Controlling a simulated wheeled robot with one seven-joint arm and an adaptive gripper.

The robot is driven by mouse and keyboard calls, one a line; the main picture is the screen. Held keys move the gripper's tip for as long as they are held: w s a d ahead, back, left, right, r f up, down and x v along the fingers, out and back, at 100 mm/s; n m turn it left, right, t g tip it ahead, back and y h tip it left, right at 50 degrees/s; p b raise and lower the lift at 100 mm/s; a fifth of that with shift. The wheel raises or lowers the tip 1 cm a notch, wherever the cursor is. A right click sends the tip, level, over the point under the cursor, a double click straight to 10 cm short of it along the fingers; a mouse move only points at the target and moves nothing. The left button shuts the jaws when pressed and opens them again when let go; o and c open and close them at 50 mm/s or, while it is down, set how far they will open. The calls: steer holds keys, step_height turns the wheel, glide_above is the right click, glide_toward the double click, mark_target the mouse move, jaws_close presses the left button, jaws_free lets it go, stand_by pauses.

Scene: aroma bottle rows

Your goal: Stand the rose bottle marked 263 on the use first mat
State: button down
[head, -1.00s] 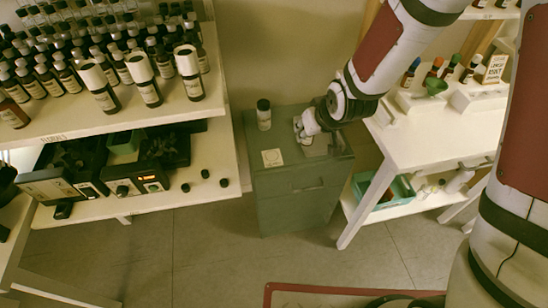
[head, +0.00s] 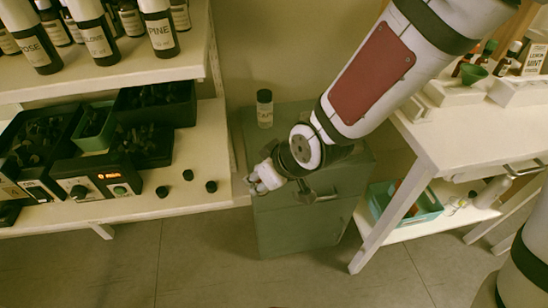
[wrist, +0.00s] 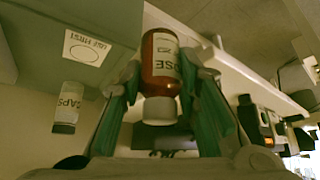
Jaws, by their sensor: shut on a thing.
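My gripper (wrist: 160,90) is shut on a red-brown bottle (wrist: 160,60) with a pale cap, held between its two green-lined fingers. Its white label shows letters ending in "OSE"; a number cannot be read. In the wrist view the cap end points down the picture. The use first mat (wrist: 88,48), a white square with a ring, lies on the green cabinet top, left of the bottle and apart from it. In the head view my gripper (head: 262,180) is at the cabinet's front left corner; the mat and the held bottle cannot be made out there.
A black-capped jar (head: 264,108) stands at the cabinet's back; it also shows in the wrist view (wrist: 68,108), labelled caps. A white shelf unit (head: 215,150) with bottles, trays and loose caps is close at left. A white table (head: 450,140) is at right.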

steer(key=w, duration=0.5)
steer(key=w+d+f+b, duration=0.1)
steer(key=w, duration=0.9)
steer(key=shift+w+d+f, duration=0.15)
steer(key=shift+w+f, duration=0.1)
steer(key=shift+f+b, duration=0.95)
steer(key=shift+f, duration=0.8)
steer(key=shift+f, duration=0.1)
steer(key=c, duration=1.2)
jaws_free()
steer(key=shift+d+r, duration=0.1)
steer(key=shift+r, duration=0.2)
steer(key=p+v, duration=0.5)
steer(key=v, duration=0.6)
steer(key=shift+s+d+r, duration=0.1)
steer(key=shift+s+r, duration=0.15)
steer(key=shift+r, duration=0.05)
